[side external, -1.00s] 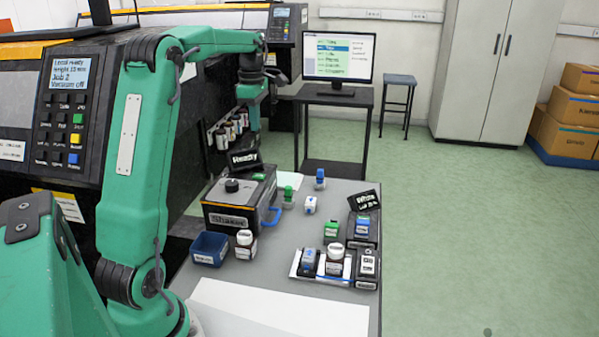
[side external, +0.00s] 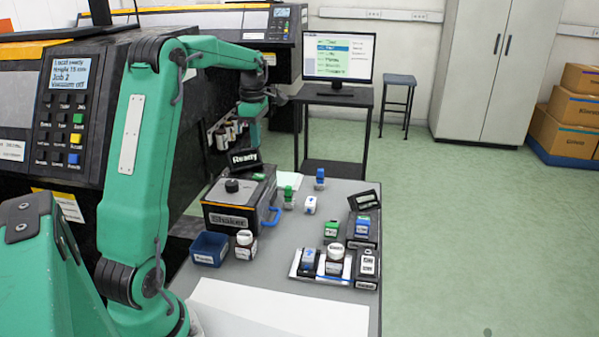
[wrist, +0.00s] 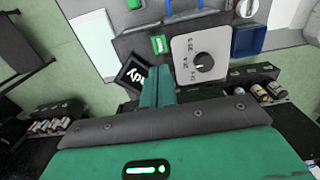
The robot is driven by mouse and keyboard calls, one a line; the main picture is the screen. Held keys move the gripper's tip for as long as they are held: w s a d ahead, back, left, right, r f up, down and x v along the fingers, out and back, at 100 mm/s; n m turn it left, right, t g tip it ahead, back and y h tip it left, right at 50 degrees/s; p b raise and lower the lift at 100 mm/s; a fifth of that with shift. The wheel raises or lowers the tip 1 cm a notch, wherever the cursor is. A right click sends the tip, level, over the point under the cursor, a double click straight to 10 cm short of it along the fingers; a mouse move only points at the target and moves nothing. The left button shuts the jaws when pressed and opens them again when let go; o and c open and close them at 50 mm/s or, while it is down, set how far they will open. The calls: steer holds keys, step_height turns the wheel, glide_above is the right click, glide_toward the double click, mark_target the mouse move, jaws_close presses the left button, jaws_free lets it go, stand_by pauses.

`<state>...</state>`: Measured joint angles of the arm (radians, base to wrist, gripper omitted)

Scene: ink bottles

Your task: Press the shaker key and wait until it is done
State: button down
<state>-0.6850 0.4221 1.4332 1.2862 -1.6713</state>
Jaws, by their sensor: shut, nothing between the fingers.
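The shaker (side external: 238,204) stands on the grey bench, a dark box with a yellow edge, a black knob and a blue handle. Its small black display (side external: 244,157) reads "Ready". The green shaker key (side external: 258,177) is on its top; in the wrist view the key (wrist: 160,44) lies just beyond the fingertips, beside the pale dial plate (wrist: 201,58). My gripper (side external: 258,145) is shut and empty, pointing down behind the display. In the wrist view its green fingers (wrist: 158,78) are together, apart from the key in the picture.
A blue bin (side external: 209,249) and a white-capped bottle (side external: 245,245) stand in front of the shaker. A white tray with bottles (side external: 322,272) and a tilted small display (side external: 364,200) are at right. Small bottles (side external: 226,134) line a rack beside the arm.

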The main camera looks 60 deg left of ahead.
mark_target(258, 176)
step_height(258, 176, down, 9)
steer(key=shift+f, duration=0.2)
stand_by(0.3)
steer(key=shift+f, duration=1.15)
steer(key=shift+r, duration=0.2)
step_height(258, 176, up, 15)
steer(key=shift+w, duration=0.15)
stand_by(0.7)
